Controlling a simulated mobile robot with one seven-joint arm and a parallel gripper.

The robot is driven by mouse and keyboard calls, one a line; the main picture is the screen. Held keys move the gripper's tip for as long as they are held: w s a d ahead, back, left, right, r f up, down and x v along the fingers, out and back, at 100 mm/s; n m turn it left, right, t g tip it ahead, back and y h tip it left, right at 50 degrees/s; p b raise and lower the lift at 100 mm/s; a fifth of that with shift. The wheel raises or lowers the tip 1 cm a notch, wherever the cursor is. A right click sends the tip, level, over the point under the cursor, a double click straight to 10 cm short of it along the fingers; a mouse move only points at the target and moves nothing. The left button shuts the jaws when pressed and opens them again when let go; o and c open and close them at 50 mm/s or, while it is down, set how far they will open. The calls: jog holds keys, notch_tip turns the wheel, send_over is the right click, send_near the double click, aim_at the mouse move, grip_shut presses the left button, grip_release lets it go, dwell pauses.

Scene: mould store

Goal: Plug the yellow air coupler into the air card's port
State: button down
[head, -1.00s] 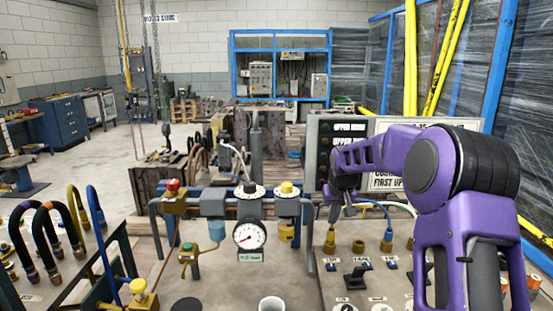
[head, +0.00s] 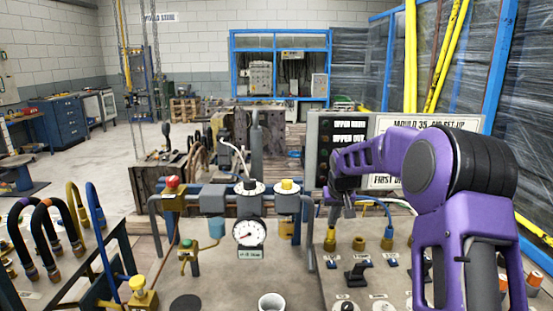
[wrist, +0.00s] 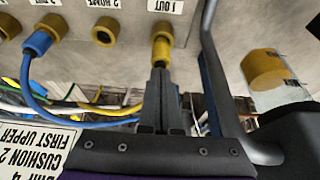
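My gripper (head: 341,212) reaches down over the port row at the bench's back edge. In the wrist view its fingers (wrist: 161,78) are close together, seemingly shut on the yellow air coupler (wrist: 160,67), mostly hidden between them. A yellow hose (wrist: 105,108) runs up to the fingers. The coupler's nose is at the brass port marked 1 OUT (wrist: 164,30); I cannot tell how deep it sits. The port marked 2 HOME (wrist: 105,32) is empty. A blue coupler (wrist: 38,42) sits in the port beside it. The air card (head: 428,140) stands behind, partly hidden by my arm.
A black indicator panel (head: 332,150) stands left of the card. A pressure gauge (head: 249,232) and regulator pipework stand left of my gripper, with a grey pipe (wrist: 212,75) close beside the fingers. Black levers (head: 357,271) stand in front of the ports.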

aim_at(332, 227)
jog(key=shift+f, duration=0.25)
jog(key=shift+r, duration=0.1)
jog(key=shift+r+p, duration=2.55)
jog(key=shift+r, duration=0.95)
